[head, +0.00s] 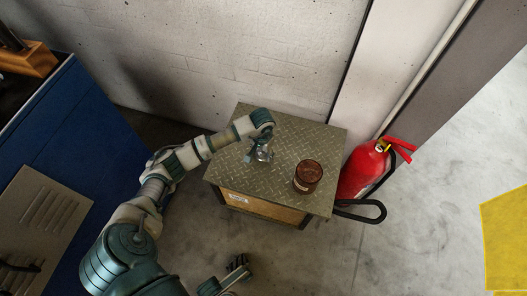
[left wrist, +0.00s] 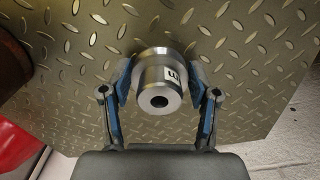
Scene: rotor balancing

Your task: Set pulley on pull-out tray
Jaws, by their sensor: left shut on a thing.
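The pulley (left wrist: 160,82) is a silver, stepped metal cylinder with a dark bore and a dark mark on a white label. My left gripper (head: 262,150) is shut on it, with one blue-padded finger on each side in the left wrist view. The pulley is over the diamond-plate top (head: 285,132) of a wooden-fronted stand. I cannot tell whether it touches the plate. In the head view it shows only as a small shiny shape. My right gripper (head: 238,268) is low at the bottom of the head view, away from the stand; its fingers are unclear. I cannot identify a separate pull-out tray.
A brown-red can (head: 307,175) stands on the plate, right of my left gripper. A red fire extinguisher (head: 362,172) with a black hose is right of the stand. A wall is behind. A blue cabinet (head: 85,130) is at left.

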